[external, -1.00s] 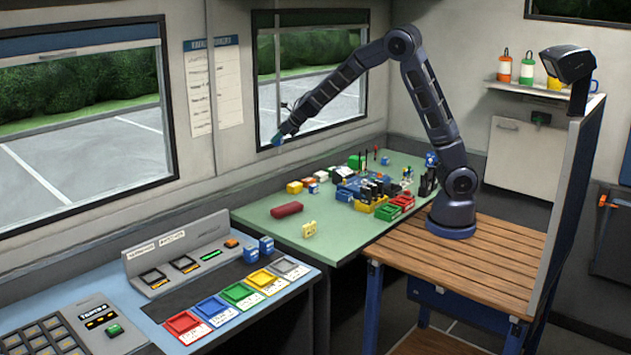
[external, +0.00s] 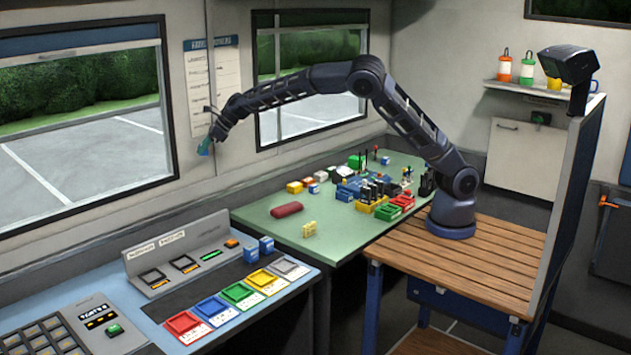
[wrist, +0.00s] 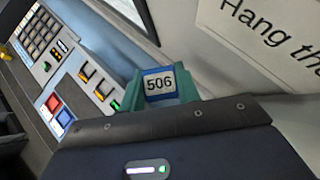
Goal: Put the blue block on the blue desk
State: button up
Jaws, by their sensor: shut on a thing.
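My gripper (external: 205,146) is high in the air in front of the wall chart, beyond the blue desk (external: 104,272). In the wrist view its teal fingertips are shut on a small blue block (wrist: 158,82) with a white label reading 506. In the external view the held block is too small to make out clearly. The blue desk shows in the wrist view at the upper left, below the gripper.
The desk carries a console panel (external: 185,260), a keypad (external: 40,338) and a row of coloured trays (external: 238,294). Walls and windows are close behind the arm.

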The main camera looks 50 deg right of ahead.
jog(key=s+a+n+g, duration=0.1)
jog(key=s+a+n, duration=0.15)
jog(key=a, duration=0.95)
jog(key=n+g+y, duration=0.2)
jog(key=n+g, duration=0.3)
send_over(142, 335)
jog(key=d, duration=0.3)
notch_tip(142, 335, down, 12)
jog(key=f, duration=1.4)
jog(key=shift+a, duration=0.2)
jog(key=shift+f, duration=2.65)
jog(key=shift+f, duration=0.1)
jog(key=o, duration=1)
jog(key=shift+o, duration=0.2)
